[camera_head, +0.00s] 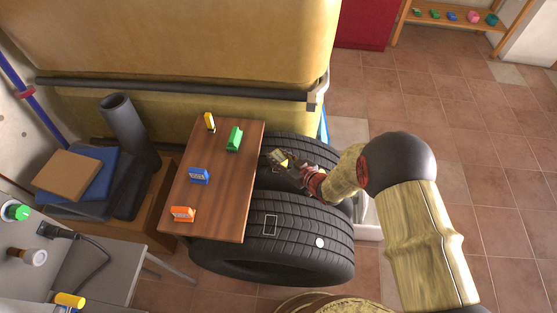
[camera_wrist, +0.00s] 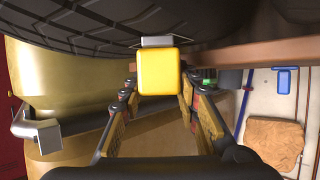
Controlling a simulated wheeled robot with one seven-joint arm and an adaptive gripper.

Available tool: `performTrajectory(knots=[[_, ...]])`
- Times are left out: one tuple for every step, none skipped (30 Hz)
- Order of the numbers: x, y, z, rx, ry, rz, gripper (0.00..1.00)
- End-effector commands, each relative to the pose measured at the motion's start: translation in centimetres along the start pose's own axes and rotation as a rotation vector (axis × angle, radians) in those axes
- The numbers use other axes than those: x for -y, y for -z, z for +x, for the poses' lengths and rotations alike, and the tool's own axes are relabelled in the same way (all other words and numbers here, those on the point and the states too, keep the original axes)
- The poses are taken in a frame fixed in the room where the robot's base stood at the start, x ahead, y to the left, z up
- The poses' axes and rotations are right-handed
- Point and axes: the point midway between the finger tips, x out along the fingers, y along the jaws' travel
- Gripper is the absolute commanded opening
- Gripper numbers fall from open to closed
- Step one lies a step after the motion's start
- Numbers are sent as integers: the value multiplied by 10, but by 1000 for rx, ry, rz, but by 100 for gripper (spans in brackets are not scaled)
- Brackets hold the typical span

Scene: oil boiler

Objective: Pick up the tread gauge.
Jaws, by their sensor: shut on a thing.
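My gripper (camera_head: 281,160) is over the tires, just right of the wooden board (camera_head: 238,211). In the wrist view its fingers (camera_wrist: 158,92) are closed on both sides of a yellow block with a grey end, which I take to be the tread gauge (camera_wrist: 158,72). In the head view only a small yellow patch of it (camera_head: 284,164) shows at the fingertips. A tire's dark tread fills the top of the wrist view; whether the gauge touches it I cannot tell.
On the board stand a yellow piece (camera_head: 209,122), a green piece (camera_head: 234,139), a blue piece (camera_head: 199,176) and an orange piece (camera_head: 182,214). Tires (camera_head: 300,235) lie beside and under it. A large yellowish tank (camera_head: 190,45) stands behind. Tiled floor (camera_head: 480,150) is open at right.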

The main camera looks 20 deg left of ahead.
Motion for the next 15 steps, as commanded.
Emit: performTrajectory(knots=[[0,0,0,0,0,0,24],[0,0,0,0,0,0,22],[0,0,0,0,0,0,20],[0,0,0,0,0,0,18],[0,0,0,0,0,0,16],[0,0,0,0,0,0,14],[0,0,0,0,0,0,12],[0,0,0,0,0,0,10],[0,0,0,0,0,0,8],[0,0,0,0,0,0,6],[0,0,0,0,0,0,5],[0,0,0,-1,0,0,2],[0,0,0,-1,0,0,1],[0,0,0,-1,0,0,0],[0,0,0,-1,0,0,0]])
